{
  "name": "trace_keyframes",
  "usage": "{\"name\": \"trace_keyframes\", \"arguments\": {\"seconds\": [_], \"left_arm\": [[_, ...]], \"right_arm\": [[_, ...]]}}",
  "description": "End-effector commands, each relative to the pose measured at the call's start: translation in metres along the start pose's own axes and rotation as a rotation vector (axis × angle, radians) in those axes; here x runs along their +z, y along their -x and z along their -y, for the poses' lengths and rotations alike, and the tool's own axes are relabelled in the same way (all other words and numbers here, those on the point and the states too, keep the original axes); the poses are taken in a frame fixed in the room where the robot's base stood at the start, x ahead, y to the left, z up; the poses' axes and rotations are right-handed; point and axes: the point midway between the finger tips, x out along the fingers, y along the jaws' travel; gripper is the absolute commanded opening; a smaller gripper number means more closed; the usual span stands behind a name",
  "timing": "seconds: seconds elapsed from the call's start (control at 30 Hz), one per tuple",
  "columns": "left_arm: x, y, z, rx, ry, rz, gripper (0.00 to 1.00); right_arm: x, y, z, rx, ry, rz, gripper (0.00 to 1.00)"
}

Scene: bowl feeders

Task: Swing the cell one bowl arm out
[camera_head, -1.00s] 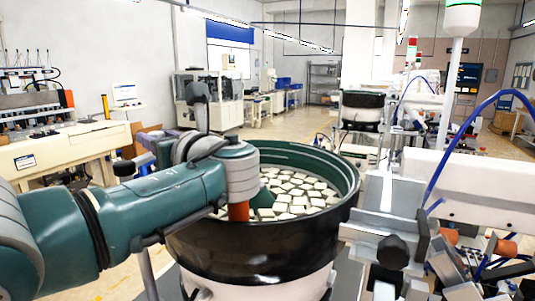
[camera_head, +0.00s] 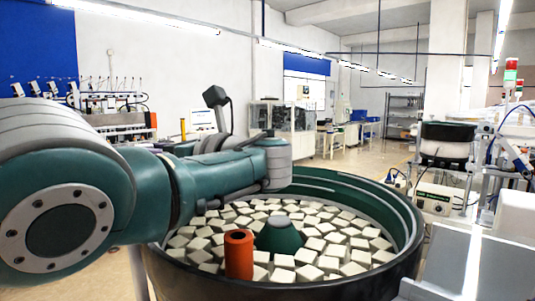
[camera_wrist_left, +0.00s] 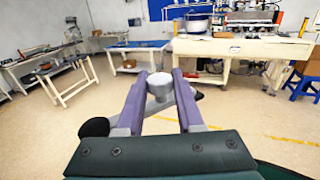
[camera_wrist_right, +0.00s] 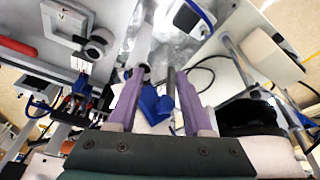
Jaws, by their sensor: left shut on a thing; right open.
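In the left wrist view my left gripper (camera_wrist_left: 160,80) is shut on a pale grey round knob (camera_wrist_left: 160,88), held between its two purple fingers. The bowl has a dark green rim and holds many pale blocks and a green centre cone (camera_head: 279,236). My right gripper (camera_wrist_right: 158,78) is open; a blue part and a grey rod show between or beyond its fingers.
An orange cylinder (camera_head: 238,254) stands at the bowl's near side, below my left wrist. A grey flat plate (camera_head: 450,262) lies right of the bowl. Another dark feeder (camera_head: 446,142) stands behind right. Machine parts crowd the right wrist view. Open floor shows in the left wrist view.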

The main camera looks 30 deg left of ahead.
Motion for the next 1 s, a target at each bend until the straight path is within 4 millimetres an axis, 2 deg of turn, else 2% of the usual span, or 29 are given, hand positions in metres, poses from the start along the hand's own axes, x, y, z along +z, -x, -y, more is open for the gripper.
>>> {"name": "trace_keyframes", "arguments": {"seconds": [0.5, 0.53, 0.77, 1.0], "left_arm": [[0.0006, -0.0020, -0.0017, 0.017, 0.001, 0.001, 0.00], [0.0006, -0.0020, -0.0018, 0.017, 0.001, 0.001, 0.39], [0.0003, -0.0013, -0.0014, 0.015, 0.001, 0.000, 0.65], [-0.0001, -0.0004, -0.0012, 0.013, 0.000, 0.000, 0.66]], "right_arm": [[0.0009, -0.0019, 0.0002, 0.000, 0.000, 0.001, 0.50], [0.0010, -0.0019, 0.0002, 0.000, 0.000, 0.001, 0.50], [0.0011, -0.0020, 0.0002, 0.000, 0.000, 0.002, 0.50], [0.0012, -0.0024, 0.0002, 0.000, 0.000, 0.002, 0.50]]}}
